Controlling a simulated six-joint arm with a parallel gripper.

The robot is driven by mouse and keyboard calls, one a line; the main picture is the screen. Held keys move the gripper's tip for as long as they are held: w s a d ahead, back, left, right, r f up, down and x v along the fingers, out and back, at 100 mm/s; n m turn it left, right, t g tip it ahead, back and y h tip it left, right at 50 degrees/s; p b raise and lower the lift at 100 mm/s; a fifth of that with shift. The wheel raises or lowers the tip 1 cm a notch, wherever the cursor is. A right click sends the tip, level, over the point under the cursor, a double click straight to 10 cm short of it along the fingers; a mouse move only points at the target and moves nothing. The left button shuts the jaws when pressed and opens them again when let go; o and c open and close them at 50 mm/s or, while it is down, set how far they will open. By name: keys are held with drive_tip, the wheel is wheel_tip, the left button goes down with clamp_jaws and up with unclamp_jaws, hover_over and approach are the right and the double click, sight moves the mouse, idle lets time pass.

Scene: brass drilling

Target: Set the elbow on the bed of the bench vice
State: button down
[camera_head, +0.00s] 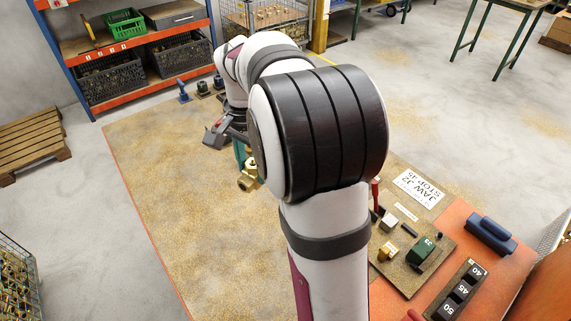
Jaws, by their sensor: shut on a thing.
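A brass elbow (250,177) shows just left of my arm's big black joint, over the worn brown bench top (175,200). My gripper (238,127) is small and dark beyond that joint, mostly covered by my own arm. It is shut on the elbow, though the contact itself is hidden. A teal piece (239,152) shows between gripper and elbow; I cannot tell whether it belongs to the vice. A dark grey part with some red (215,134) lies beside the gripper. No whole bench vice or vice bed can be made out.
At the right, a board (402,284) bears a green block (421,250), a brass piece (388,251) and a pale block (388,225). A numbered rack (461,291) and a blue tool (491,234) lie nearby. Small posts (203,88) stand at the far edge. The left bench is clear.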

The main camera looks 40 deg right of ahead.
drive_tip(key=s+a+r+n, duration=0.1)
drive_tip(key=a+r+n, duration=0.2)
drive_tip(key=a+n, duration=0.4)
drive_tip(key=s+d+f+m, duration=0.2)
drive_tip(key=d+m, duration=0.2)
drive_tip(key=d, duration=0.3)
drive_tip(key=s+d+f+m, duration=0.2)
drive_tip(key=d+f+m, duration=0.1)
drive_tip(key=d+m, duration=0.3)
drive_tip(key=s+d+f+m, duration=0.2)
drive_tip(key=s+d+m, duration=0.1)
drive_tip(key=d, duration=0.5)
drive_tip(key=shift+s+d+f+m, duration=2.2)
drive_tip(key=shift+s+m, duration=0.35)
drive_tip(key=shift+s, duration=0.4)
drive_tip(key=shift+s+d+f+m, duration=2.05)
drive_tip(key=shift+s+d+m, duration=0.45)
drive_tip(key=shift+s, duration=0.45)
drive_tip(key=shift+s+d+f+m, duration=2.15)
drive_tip(key=shift+s+m, duration=0.5)
drive_tip(key=shift+s, duration=0.3)
drive_tip(key=shift+f, duration=1.45)
